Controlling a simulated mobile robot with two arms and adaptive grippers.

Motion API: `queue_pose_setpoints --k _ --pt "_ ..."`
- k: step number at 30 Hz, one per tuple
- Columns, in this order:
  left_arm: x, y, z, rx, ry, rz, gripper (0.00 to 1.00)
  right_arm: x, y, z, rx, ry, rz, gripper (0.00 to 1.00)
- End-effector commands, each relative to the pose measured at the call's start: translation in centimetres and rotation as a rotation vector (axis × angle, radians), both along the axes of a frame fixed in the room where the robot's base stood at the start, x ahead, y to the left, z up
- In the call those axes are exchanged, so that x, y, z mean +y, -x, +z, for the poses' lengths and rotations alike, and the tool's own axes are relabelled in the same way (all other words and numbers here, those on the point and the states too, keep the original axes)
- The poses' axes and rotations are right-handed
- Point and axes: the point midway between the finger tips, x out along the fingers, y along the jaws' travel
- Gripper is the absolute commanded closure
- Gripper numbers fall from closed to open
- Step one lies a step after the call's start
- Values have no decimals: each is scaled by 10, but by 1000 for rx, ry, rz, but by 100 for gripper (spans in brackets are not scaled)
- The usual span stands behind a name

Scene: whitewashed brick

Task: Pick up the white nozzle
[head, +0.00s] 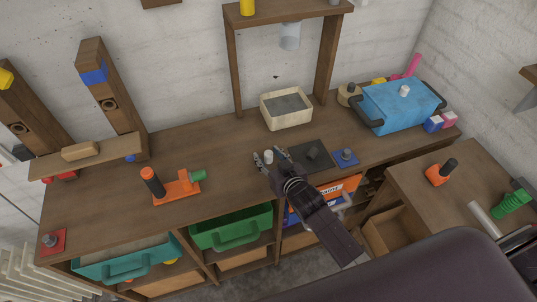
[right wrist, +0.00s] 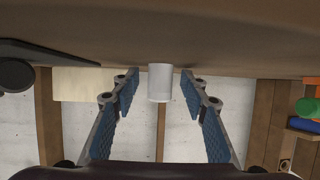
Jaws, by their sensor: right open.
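The white nozzle (head: 268,156) is a small pale cylinder standing on the wooden bench, left of a dark square mat. It also shows in the right wrist view (right wrist: 160,82), near the middle and between the fingers. My right gripper (head: 271,159) is open around the nozzle, one finger on each side. In the right wrist view, the blue-padded fingers (right wrist: 160,92) have a clear gap to the nozzle on both sides. My left gripper is not in view.
A cream tray (head: 270,122) stands behind. An orange tool (head: 176,190) lies left. A blue box (head: 392,116) stands far right, with another small white piece (head: 404,90) on top.

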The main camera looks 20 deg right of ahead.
Motion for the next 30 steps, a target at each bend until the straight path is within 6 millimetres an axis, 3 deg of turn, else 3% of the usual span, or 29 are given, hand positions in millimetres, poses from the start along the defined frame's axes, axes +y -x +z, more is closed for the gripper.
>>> queue_pose_setpoints --k 3,14,23,30 --pt "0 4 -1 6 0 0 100 0 0 0 -1 0 0 59" --pt "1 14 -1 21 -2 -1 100 0 0 0 -1 0 0 97" --pt "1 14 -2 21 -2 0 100 0 0 3 -2 0 0 98" --pt "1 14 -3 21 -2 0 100 0 -1 27 -6 1 1 98"
